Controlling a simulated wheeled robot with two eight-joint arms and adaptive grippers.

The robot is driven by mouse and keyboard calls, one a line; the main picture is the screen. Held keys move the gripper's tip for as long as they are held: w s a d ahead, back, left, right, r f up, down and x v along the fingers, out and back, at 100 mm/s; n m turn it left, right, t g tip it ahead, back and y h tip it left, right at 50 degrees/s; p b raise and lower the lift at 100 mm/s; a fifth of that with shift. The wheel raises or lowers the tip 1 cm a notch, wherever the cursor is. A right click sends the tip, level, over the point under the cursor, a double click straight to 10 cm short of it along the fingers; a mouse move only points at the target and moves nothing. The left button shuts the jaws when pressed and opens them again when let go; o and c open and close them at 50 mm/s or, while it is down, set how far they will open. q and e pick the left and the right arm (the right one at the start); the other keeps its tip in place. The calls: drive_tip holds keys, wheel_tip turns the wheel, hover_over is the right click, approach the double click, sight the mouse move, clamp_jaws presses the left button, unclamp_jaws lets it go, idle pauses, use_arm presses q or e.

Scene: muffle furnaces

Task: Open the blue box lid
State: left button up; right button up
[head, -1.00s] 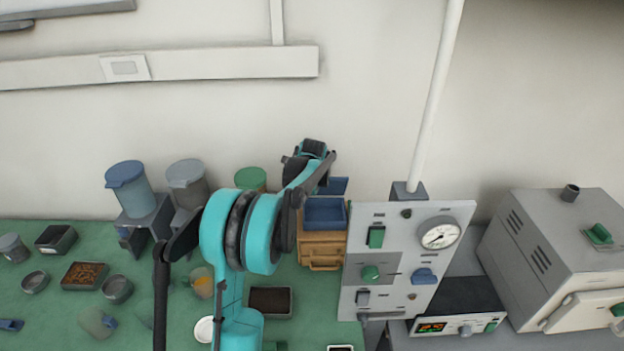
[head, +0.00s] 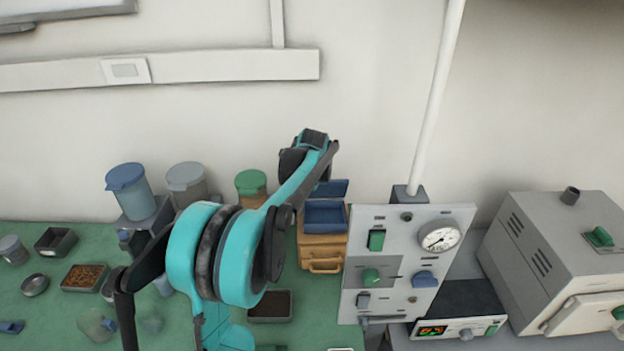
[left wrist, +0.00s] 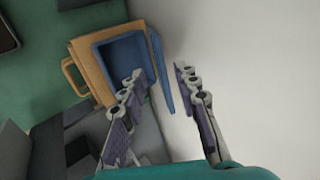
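The blue box (head: 325,216) sits on a wooden drawer unit (head: 322,250), and its inside shows. Its blue lid (head: 331,188) stands raised at the back edge, partly hidden by my left arm. In the left wrist view the box (left wrist: 128,60) is at upper left, and the lid (left wrist: 160,72) stands up along its right side. My left gripper (left wrist: 156,110) is open, its fingers apart on either side of the lid's lower end in that view. Contact with the lid cannot be told. In the head view its fingertips cannot be made out. My right gripper is not in view.
A grey control panel (head: 390,297) with knobs and a gauge stands close right of the drawer unit. A green-lidded jar (head: 251,187) is to its left. A dark tray (head: 270,306) lies in front. A furnace (head: 560,255) stands at far right.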

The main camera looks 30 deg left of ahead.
use_arm(q)
drive_tip(key=shift+v, duration=2.15)
